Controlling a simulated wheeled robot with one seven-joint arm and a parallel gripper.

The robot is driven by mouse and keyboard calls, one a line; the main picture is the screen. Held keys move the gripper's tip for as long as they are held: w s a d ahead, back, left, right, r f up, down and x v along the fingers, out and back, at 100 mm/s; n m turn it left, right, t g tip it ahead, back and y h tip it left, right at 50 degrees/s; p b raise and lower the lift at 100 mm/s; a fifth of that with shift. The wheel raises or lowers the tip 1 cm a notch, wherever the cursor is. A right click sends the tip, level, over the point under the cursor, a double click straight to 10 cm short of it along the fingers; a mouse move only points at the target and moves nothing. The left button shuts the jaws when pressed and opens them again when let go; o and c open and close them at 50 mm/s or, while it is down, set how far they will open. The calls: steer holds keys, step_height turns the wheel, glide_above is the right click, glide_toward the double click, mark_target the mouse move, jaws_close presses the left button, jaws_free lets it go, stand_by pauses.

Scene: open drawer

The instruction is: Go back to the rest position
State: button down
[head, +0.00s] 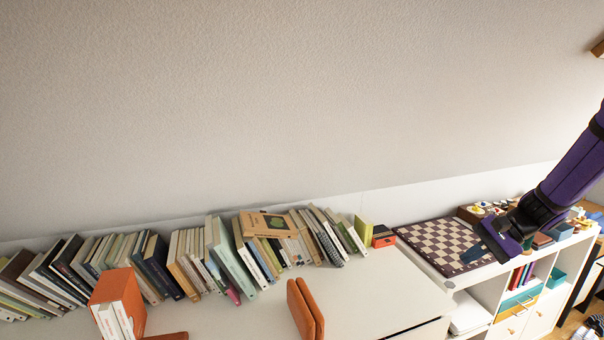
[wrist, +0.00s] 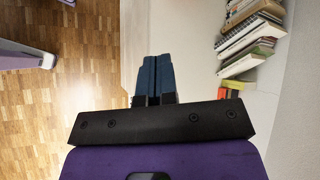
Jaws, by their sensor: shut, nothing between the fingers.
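My gripper (head: 476,253) is at the end of my purple arm at the right of the head view, in front of or above the chessboard (head: 437,240). In the wrist view its two dark blue fingers (wrist: 153,80) lie side by side, shut, with nothing held between them.
A row of books (head: 190,262) stands on the white cabinet (head: 262,312) along the wall. An orange box of books (head: 118,302) is at the front left. Small items (head: 484,209) crowd the shelf unit's top. Wooden floor (wrist: 75,120) is open in the wrist view.

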steer(key=s+a+r+n+h, duration=0.3)
steer(key=s+r, duration=0.3)
steer(key=r, duration=0.1)
steer(key=s+a+r+n+h, duration=0.3)
steer(key=s+a+r, duration=0.1)
steer(key=s+r, duration=0.15)
steer(key=s+r+n+t+h, duration=0.3)
steer(key=s+r, duration=0.5)
steer(key=s, duration=0.5)
steer(key=shift+s+n+t, duration=0.2)
steer(key=shift+n+t, duration=0.2)
steer(key=shift+t, duration=0.3)
steer(key=shift+a, duration=0.1)
